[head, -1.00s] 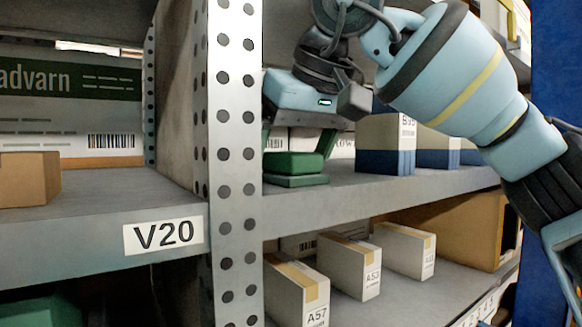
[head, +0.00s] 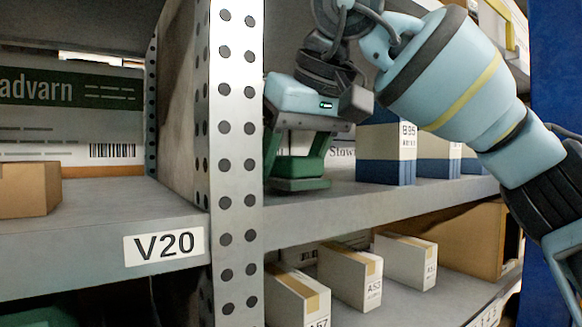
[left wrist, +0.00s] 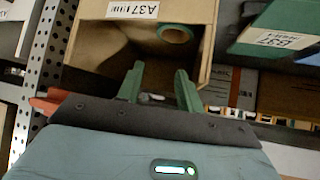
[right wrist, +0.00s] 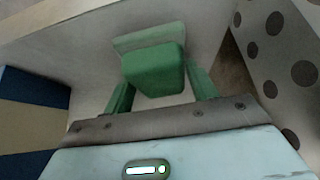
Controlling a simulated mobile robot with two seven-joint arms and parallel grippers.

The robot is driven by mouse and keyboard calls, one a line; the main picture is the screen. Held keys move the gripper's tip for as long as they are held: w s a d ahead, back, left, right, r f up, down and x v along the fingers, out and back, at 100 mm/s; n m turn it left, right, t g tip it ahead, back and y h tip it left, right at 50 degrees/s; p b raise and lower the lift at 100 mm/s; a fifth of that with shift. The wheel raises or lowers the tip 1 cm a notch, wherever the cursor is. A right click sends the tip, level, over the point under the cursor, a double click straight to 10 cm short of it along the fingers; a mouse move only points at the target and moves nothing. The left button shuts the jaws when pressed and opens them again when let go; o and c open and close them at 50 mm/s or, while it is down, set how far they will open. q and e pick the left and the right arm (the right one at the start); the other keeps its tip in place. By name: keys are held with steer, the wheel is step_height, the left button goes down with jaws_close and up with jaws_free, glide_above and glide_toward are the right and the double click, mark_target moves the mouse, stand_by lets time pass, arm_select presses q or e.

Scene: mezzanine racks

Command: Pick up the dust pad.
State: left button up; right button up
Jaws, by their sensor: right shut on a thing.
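The dust pad (head: 299,167) is a green block with a wider, flat green base, upright at the middle shelf, just right of the perforated post. My right gripper (head: 297,158) points down over it and is shut on its upper block. In the right wrist view the dust pad (right wrist: 154,72) sits between the two green fingers (right wrist: 162,88). I cannot tell whether its base touches the shelf. My left gripper (left wrist: 158,85) shows only in the left wrist view, open and empty, before a cardboard bin (left wrist: 90,38) labelled A37.
The perforated post (head: 233,160) stands close left of my right gripper. Small white boxes (head: 349,274) stand on the shelf below. In the left wrist view a tape roll (left wrist: 174,34) lies in the bin.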

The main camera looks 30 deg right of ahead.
steer(key=shift+r, duration=1.45)
steer(key=s+d+r, duration=0.1)
steer(key=s, duration=1.5)
steer(key=shift+d+r, duration=0.15)
